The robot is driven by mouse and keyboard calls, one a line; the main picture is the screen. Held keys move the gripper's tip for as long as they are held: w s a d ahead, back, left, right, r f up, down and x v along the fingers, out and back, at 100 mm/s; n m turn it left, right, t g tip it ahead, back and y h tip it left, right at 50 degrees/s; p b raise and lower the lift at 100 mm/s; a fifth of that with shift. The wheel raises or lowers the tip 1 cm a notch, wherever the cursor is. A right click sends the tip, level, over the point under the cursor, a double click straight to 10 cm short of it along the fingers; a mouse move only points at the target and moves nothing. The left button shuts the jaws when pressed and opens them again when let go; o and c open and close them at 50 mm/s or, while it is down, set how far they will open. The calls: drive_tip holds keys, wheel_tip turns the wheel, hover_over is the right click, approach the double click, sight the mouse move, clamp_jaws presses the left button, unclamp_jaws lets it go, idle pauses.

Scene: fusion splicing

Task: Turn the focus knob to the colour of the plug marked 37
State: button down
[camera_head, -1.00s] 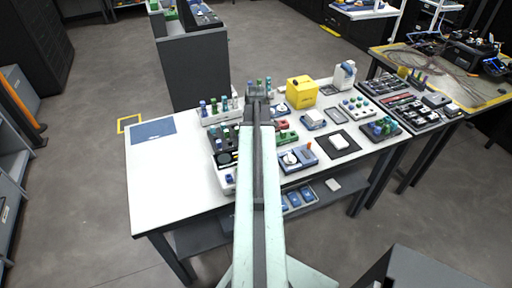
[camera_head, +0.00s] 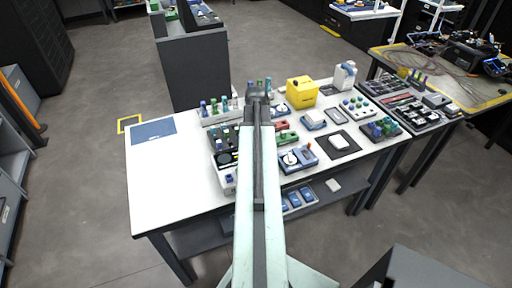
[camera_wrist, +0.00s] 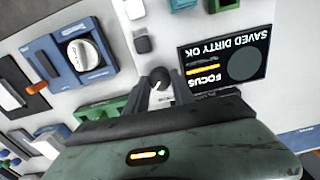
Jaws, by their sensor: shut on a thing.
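In the wrist view, my gripper (camera_wrist: 161,92) is shut on a small dark round knob (camera_wrist: 159,77) with a white mark at its front. In the head view, my arm hides the knob. Several coloured plugs stand in a white rack (camera_head: 222,118) at the back left of the table; no 37 is legible.
The table's left end (camera_head: 150,185) is mostly clear.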

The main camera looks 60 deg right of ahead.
drive_tip(key=shift+m, duration=1.2)
drive_tip(key=c, duration=1.4)
unclamp_jaws()
drive_tip(key=shift+o, duration=0.2)
wheel_tip(320, 180, up, 8)
drive_tip(key=p, duration=0.8)
drive_tip(key=shift+f, duration=0.1)
